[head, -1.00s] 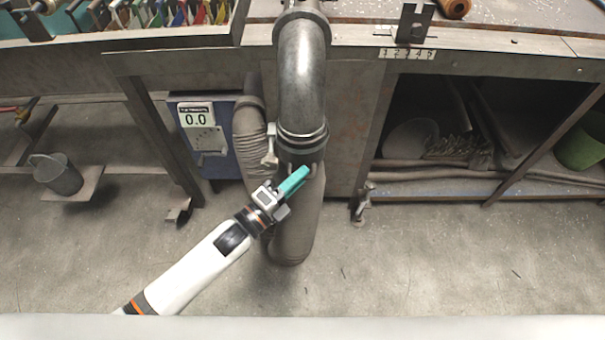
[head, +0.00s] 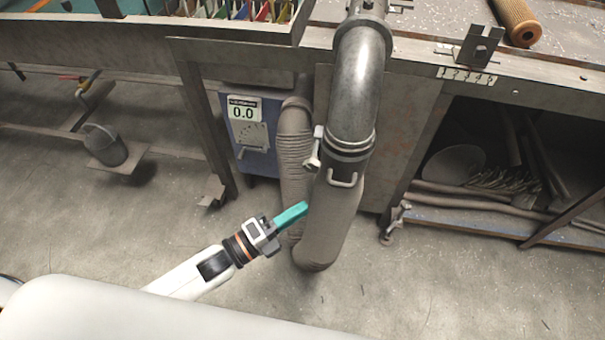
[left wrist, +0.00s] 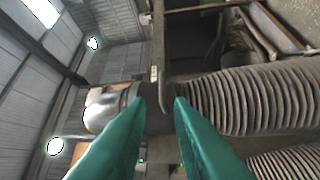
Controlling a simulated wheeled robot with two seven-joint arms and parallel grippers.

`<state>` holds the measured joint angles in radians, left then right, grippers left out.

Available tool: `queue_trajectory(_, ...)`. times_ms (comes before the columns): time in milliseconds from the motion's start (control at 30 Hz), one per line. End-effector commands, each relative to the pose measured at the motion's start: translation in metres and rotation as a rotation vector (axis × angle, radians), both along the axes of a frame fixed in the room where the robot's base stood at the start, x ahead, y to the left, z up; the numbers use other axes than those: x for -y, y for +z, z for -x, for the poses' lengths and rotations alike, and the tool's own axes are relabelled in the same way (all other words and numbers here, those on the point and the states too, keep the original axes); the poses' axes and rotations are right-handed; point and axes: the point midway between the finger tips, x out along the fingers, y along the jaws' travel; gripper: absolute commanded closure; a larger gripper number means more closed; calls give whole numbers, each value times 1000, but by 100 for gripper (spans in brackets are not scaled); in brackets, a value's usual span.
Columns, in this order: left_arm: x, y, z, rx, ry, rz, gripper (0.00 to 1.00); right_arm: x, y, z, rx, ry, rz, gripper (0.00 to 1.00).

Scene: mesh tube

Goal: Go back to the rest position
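My left gripper (head: 303,208) has teal fingers and reaches in from the lower left, in front of the ribbed grey hose (head: 330,225). In the left wrist view its two fingertips (left wrist: 160,100) stand apart with nothing held between them. The hose hangs under a metal elbow pipe (head: 360,85), with a dark collar at the joint. A pale handle (head: 343,183) sticks out below the collar, up and right of the gripper and clear of it. The ribbed hose (left wrist: 265,100) also shows at right in the left wrist view. My right gripper is not in view.
A blue box (head: 250,150) with a 0.0 display stands behind the hose. A metal workbench (head: 250,55) runs across the back, with an orange cylinder (head: 517,22) on top. The front floor (head: 450,290) is clear.

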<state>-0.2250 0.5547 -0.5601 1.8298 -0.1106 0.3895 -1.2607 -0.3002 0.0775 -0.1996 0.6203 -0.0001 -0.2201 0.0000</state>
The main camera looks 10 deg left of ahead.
Motion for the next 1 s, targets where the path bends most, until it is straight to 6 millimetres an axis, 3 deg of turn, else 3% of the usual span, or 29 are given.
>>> queue_trajectory(233,-1,-4,-2,-17,8,1,80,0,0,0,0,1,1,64)
queue_trajectory(333,-12,-28,-9,-108,50,12,80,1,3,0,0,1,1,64)
queue_trajectory(467,-43,-96,-20,-371,186,62,80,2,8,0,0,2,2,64)
queue_trajectory(567,-76,-165,-14,-635,342,136,80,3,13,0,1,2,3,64)
queue_trajectory(667,-107,-231,11,-887,515,229,80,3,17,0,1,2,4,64)
queue_trajectory(767,-131,-292,53,-1123,703,332,80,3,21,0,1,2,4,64)
queue_trajectory(900,-153,-360,133,-1416,985,482,80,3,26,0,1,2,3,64)
queue_trajectory(1000,-157,-393,197,-1585,1183,580,80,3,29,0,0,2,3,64)
